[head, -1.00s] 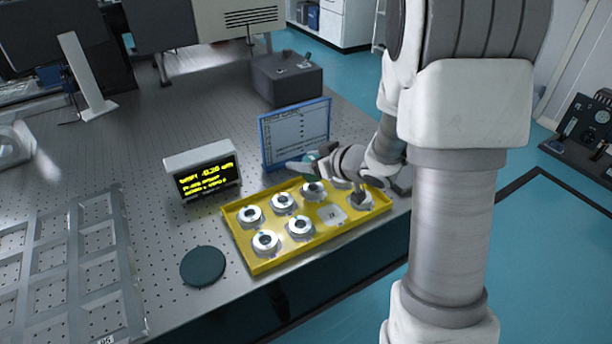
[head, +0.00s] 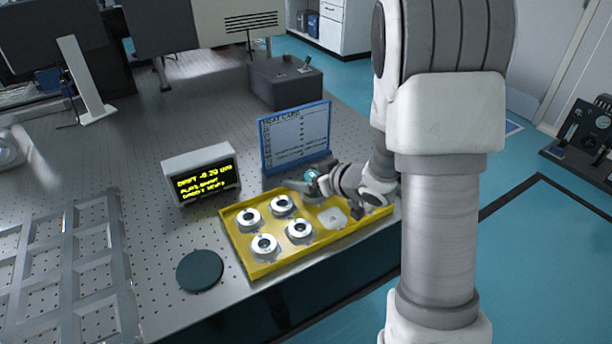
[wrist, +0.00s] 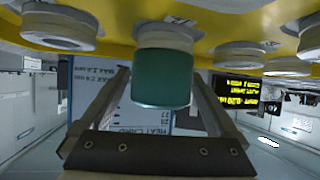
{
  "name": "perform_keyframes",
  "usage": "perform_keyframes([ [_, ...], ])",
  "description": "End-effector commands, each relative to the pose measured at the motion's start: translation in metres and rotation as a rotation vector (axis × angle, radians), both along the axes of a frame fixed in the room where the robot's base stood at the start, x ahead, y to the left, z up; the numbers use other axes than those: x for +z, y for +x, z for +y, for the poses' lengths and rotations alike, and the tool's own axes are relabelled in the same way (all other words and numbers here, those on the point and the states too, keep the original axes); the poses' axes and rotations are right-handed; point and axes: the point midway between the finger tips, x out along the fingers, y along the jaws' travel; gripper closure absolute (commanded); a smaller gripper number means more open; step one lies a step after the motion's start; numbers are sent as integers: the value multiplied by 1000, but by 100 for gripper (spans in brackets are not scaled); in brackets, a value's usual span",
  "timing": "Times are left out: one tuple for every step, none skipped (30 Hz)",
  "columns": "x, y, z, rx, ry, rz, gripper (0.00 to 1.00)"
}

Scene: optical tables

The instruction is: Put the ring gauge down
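My gripper (head: 300,183) is low over the back edge of the yellow tray (head: 262,266). In the wrist view its two fingers (wrist: 160,72) flank a short teal cylinder, which I take to be the ring gauge (wrist: 160,82). The fingers appear shut on it. A little of its teal shows in the head view (head: 311,175). A silver ring piece (wrist: 165,37) appears directly beyond it at the tray; I cannot tell whether they touch. Several silver ring pieces with dark centres, such as one front piece (head: 265,246), stand in the tray. My arm hides the tray's right end.
A pale, empty-looking tray spot (head: 333,219) lies right of the visible rings. A blue-framed card (head: 295,138) stands close behind the gripper. A lit display box (head: 202,177) stands left of it. A dark teal disc (head: 200,270) lies left of the tray, with clear perforated tabletop around.

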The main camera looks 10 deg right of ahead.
Motion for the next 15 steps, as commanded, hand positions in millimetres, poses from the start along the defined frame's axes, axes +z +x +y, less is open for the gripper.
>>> perform_keyframes([
  [0, 0, 0, 0, 0, 0, 5],
  [0, 0, 0, 0, 0, 0, 5],
  [1, 0, 0, 0, 0, 0, 5],
  [1, 0, 0, 0, 0, 0, 5],
  [3, 0, 0, 0, 0, 0, 5],
  [6, 0, 0, 0, 0, -1, 5],
  [7, -2, -1, -1, 0, -1, 5],
  [9, -5, -4, -2, 0, -1, 5],
  [13, -10, -6, -2, 0, -1, 5],
  [15, -14, -8, -2, 0, -1, 5],
  [19, -18, -11, -4, 1, -2, 5],
  [23, -25, -15, -4, 0, -1, 5],
  [27, -30, -18, -4, 0, -1, 5],
  [30, -35, -21, -6, 1, -1, 5],
  [35, -42, -25, -5, 0, -2, 5],
])
